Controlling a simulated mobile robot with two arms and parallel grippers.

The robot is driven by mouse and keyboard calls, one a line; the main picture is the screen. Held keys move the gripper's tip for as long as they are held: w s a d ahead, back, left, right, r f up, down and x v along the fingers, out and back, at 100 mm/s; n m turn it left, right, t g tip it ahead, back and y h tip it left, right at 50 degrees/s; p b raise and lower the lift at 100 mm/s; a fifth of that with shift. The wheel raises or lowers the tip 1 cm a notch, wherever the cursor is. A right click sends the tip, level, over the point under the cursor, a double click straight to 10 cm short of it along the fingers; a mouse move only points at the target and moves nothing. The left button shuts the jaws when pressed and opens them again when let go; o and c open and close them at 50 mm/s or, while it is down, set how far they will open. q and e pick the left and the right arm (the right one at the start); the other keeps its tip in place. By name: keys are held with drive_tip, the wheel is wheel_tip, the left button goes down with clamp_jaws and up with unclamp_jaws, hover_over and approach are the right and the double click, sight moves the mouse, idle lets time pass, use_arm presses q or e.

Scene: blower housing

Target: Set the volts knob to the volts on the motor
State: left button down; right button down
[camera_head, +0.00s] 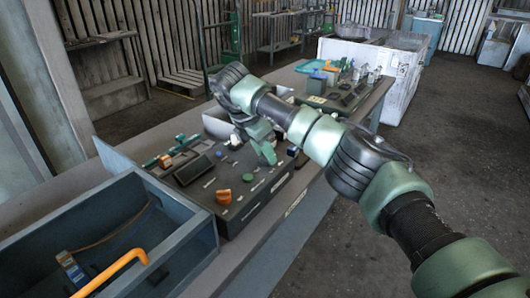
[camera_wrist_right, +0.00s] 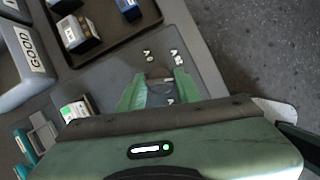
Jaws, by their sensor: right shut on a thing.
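My right gripper (camera_head: 268,158) reaches down onto the dark control panel (camera_head: 250,208) on the bench. In the right wrist view its two green fingers (camera_wrist_right: 160,95) are shut on a dark round knob (camera_wrist_right: 160,86), which appears to be the volts knob. Small white markings (camera_wrist_right: 165,58) lie just beyond the fingertips, too blurred to read. The fingers partly hide the knob, and its setting cannot be read. An orange knob (camera_head: 223,197) and a green button (camera_head: 248,178) are on the panel's near part. I cannot clearly identify the motor or its volts marking. My left gripper is out of view.
A blue-grey open box (camera_head: 185,230) with an orange bar (camera_head: 112,273) stands at the near left. In the wrist view, a dark tray (camera_wrist_right: 118,38) holds small parts beside a grey bin marked GOOD (camera_wrist_right: 30,48). Open floor (camera_head: 330,235) lies right of the bench.

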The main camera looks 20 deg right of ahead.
drive_tip(key=shift+w+r+m+g, duration=0.1)
drive_tip(key=shift+m+g, duration=0.3)
drive_tip(key=shift+m, duration=0.7)
drive_tip(key=shift+p, duration=0.3)
drive_tip(key=c, duration=1)
unclamp_jaws()
drive_tip(key=v, duration=0.7)
drive_tip(key=shift+a+r, duration=0.25)
drive_tip(key=shift+r, duration=0.05)
